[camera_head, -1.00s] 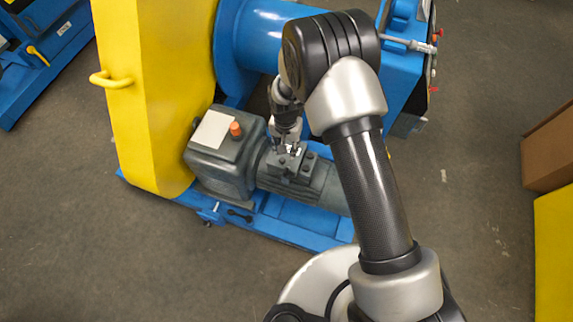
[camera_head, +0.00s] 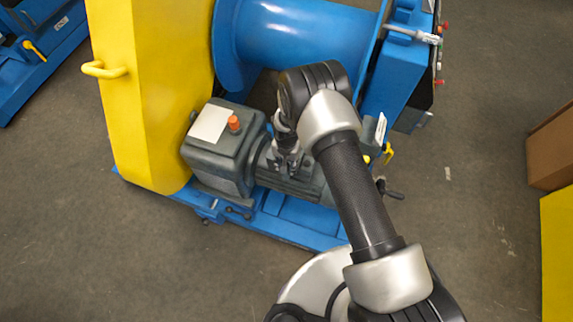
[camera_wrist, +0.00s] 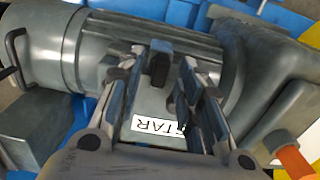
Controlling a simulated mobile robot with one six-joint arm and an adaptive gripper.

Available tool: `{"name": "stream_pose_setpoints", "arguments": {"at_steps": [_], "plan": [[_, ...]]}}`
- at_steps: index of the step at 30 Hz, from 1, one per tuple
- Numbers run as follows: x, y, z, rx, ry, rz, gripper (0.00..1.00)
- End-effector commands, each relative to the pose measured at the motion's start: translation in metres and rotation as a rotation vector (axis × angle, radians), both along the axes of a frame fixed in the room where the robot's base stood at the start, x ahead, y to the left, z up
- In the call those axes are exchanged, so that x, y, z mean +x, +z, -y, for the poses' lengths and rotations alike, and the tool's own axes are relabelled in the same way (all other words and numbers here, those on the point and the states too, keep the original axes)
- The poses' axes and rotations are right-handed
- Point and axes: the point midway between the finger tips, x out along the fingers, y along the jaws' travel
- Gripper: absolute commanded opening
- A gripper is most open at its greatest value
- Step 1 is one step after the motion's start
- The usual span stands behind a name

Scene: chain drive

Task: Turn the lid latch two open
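A grey motor (camera_head: 313,185) carries a small box whose lid has a white label, partly covered by my gripper, in the wrist view (camera_wrist: 152,126). A dark upright latch (camera_wrist: 160,63) stands on this lid, near its edge. Which numbered latch it is cannot be told. My gripper (camera_wrist: 159,72) is over the lid with its fingers apart, one on each side of the latch. Contact between fingers and latch cannot be made out. In the head view my gripper (camera_head: 287,160) is small and partly hidden by my arm, and the latch cannot be made out there.
A grey gearbox (camera_head: 222,152) with an orange cap (camera_head: 234,124) stands left of the motor. A tall yellow guard (camera_head: 142,90) and a blue drum (camera_head: 295,45) rise around it. The blue base frame (camera_head: 283,230) runs below. Open floor lies at front left and right.

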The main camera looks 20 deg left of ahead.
Motion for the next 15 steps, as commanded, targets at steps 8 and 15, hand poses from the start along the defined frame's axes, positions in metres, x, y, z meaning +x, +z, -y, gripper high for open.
{"name": "stream_pose_setpoints", "arguments": {"at_steps": [8,15], "plan": [[0.0002,-0.0019,-0.0002,0.0,0.0,0.001,0.33],[0.0002,-0.0018,-0.0001,0.0,0.0,0.0,0.19]]}}
